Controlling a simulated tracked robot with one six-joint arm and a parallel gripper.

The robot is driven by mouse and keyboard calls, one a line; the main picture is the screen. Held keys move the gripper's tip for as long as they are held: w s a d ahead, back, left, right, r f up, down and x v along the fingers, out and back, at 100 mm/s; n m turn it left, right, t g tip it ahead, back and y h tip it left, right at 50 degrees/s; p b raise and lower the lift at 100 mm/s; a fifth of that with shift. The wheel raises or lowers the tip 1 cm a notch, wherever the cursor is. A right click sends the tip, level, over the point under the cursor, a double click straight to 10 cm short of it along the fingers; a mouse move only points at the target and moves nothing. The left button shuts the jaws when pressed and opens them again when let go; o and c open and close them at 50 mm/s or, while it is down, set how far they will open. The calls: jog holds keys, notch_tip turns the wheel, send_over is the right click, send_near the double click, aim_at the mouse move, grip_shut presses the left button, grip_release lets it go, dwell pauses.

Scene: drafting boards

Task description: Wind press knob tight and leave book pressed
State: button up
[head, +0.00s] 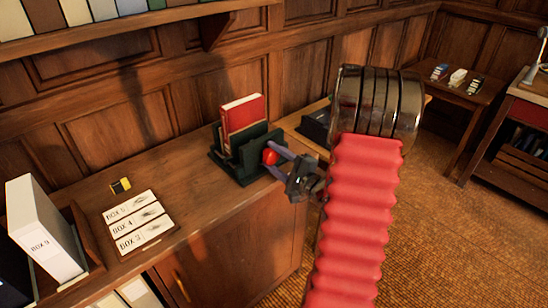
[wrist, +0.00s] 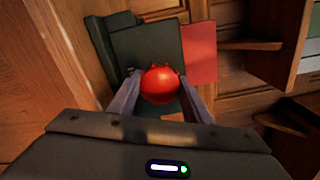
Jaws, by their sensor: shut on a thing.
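The dark green press (head: 238,156) stands on the wooden counter near its right end. A red book (head: 242,113) stands upright in the press, and it also shows in the wrist view (wrist: 201,52). The red knob (head: 270,156) sits on the right side of the press, facing my arm. My gripper (head: 274,161) reaches in from the right and is shut on the knob. In the wrist view my two fingers lie on either side of the knob (wrist: 160,86). Whether the press plate bears hard on the book I cannot tell.
A shelf (head: 120,35) overhangs the back wall. A side table (head: 458,92) stands far right. Floor between is clear.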

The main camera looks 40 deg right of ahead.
jog(key=shift+f+m, duration=0.25)
jog(key=shift+m, duration=0.75)
jog(key=shift+m, duration=2.3)
jog(key=o, duration=1.1)
jog(key=shift+r, duration=0.1)
jog(key=shift+c, duration=0.2)
